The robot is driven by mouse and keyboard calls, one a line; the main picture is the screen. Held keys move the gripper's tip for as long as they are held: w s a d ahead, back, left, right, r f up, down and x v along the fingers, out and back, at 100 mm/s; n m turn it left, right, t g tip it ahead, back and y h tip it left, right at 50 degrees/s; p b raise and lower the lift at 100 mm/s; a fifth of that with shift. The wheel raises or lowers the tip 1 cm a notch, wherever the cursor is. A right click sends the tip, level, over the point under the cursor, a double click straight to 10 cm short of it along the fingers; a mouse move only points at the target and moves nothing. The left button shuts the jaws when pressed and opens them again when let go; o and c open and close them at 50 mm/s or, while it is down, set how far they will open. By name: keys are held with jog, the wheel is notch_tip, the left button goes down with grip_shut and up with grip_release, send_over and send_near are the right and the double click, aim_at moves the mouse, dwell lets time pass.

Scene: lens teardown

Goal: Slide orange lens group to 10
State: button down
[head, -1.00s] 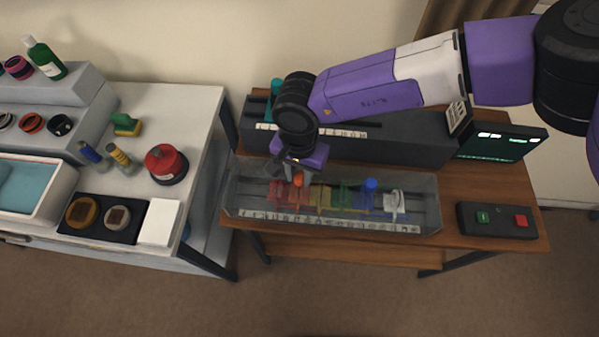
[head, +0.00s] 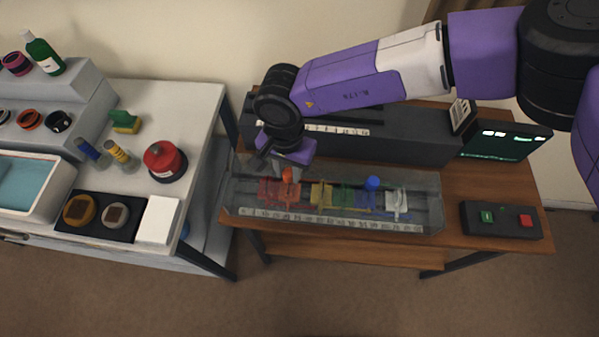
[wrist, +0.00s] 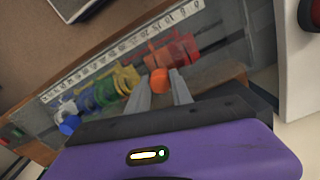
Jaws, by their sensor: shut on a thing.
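The orange knob (head: 288,175) of the orange lens group stands up at the left part of the clear trough (head: 432,190). My gripper (head: 286,168) is over it from above. In the wrist view the orange knob (wrist: 159,83) sits between the two fingers of my gripper (wrist: 160,78), which are closed on it. The lens body below is partly hidden by the fingers. Red lens pieces (wrist: 182,50) lie close beside it. A white number scale (head: 330,220) runs along the trough's front edge; which mark the orange group stands at is not readable.
To the right in the trough are a yellow lens (head: 321,195), a green lens (head: 343,196), a blue knob (head: 373,183) and a white lens (head: 398,203). A dark bench block (head: 400,147) stands behind. A button box (head: 500,220) is at the right.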

jog(key=a+b, duration=0.2)
jog(key=a, duration=0.4)
jog(key=shift+w, duration=0.15)
jog(key=shift+a+r, duration=0.1)
jog(key=c, duration=1.1)
grip_release()
notch_tip(320, 180, up, 8)
jog(key=shift+f+b, duration=0.15)
jog(key=shift+b, duration=0.7)
